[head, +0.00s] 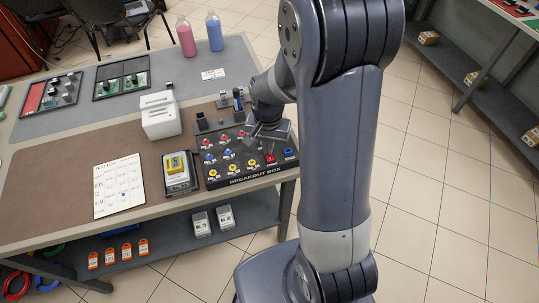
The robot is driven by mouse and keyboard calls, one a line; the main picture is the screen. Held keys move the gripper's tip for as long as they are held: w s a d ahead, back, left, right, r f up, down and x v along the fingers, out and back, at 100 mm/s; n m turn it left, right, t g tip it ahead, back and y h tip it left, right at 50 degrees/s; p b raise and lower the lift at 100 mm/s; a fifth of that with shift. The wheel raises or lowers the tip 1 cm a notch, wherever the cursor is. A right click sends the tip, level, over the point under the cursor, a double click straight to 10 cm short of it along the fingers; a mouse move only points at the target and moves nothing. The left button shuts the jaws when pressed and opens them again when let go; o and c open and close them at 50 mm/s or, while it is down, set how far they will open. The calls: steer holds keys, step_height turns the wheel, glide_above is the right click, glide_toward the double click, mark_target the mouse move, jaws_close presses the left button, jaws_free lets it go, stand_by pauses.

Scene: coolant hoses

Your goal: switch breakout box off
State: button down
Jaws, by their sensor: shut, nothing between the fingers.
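The breakout box (240,179) is a dark box at the front right corner of the table, with its name in white letters along the front edge. Its top carries rows of red, blue and yellow knobs or toggles (233,168). A red switch (270,158) and a blue one (289,153) sit near its right end. My gripper (268,138) is over the back right part of the box, shut and empty. My arm hides part of that area. I cannot tell whether the gripper touches the box or which way the switches are set.
A yellow meter in a dark cradle (179,186) stands left of the box, near a white printed sheet (118,190). A white block-shaped device (160,115) stands behind. Pink (186,38) and blue (215,32) bottles are at the back.

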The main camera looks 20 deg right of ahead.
step_height(320, 180, up, 7)
steer(key=p, duration=0.5)
stand_by(0.3)
steer(key=shift+f, duration=0.1)
